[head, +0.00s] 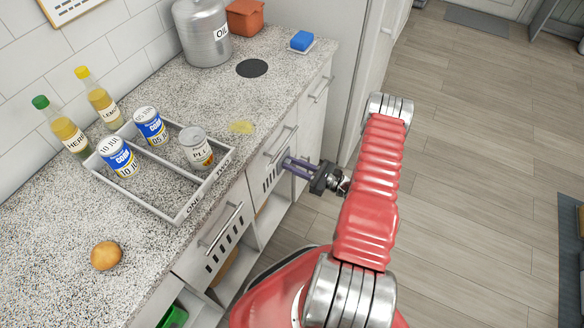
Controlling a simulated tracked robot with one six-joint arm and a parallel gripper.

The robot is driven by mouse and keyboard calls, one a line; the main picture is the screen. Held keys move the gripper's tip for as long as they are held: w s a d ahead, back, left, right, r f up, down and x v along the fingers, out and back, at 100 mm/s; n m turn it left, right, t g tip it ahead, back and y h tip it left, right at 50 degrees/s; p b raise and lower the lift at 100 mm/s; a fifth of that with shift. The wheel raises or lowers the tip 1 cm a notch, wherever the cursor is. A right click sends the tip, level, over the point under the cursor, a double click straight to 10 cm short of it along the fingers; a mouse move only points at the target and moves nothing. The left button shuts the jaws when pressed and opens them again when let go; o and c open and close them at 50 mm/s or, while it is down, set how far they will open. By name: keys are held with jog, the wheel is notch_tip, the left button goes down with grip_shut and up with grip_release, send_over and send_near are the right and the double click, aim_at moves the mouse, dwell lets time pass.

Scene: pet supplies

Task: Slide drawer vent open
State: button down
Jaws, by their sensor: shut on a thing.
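The middle drawer front (259,196) under the counter is pale, with a bar handle (281,141) near its top and a vent (270,177) of dark upright slots below. My gripper (288,163) reaches in from the right. Its purple fingers are shut at the right end of this vent, below the handle. The small part between the fingertips is hidden by the fingers. The drawer looks closed. A second slotted vent (218,254) shows on the nearer drawer to the left, with its own handle (221,228).
A divided tray (167,204) with several cans stands on the speckled counter (60,250) above the drawers. Open shelves lie below the drawers. The wooden floor (480,190) at right is clear.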

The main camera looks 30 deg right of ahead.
jog(key=c, duration=1.6)
grip_release()
jog(key=shift+o, duration=0.2)
jog(key=shift+s, duration=0.1)
jog(key=v, duration=1.3)
jog(key=shift+s, duration=0.3)
jog(key=shift+d+f, duration=0.1)
jog(key=shift+d, duration=0.05)
jog(key=shift+f, duration=0.1)
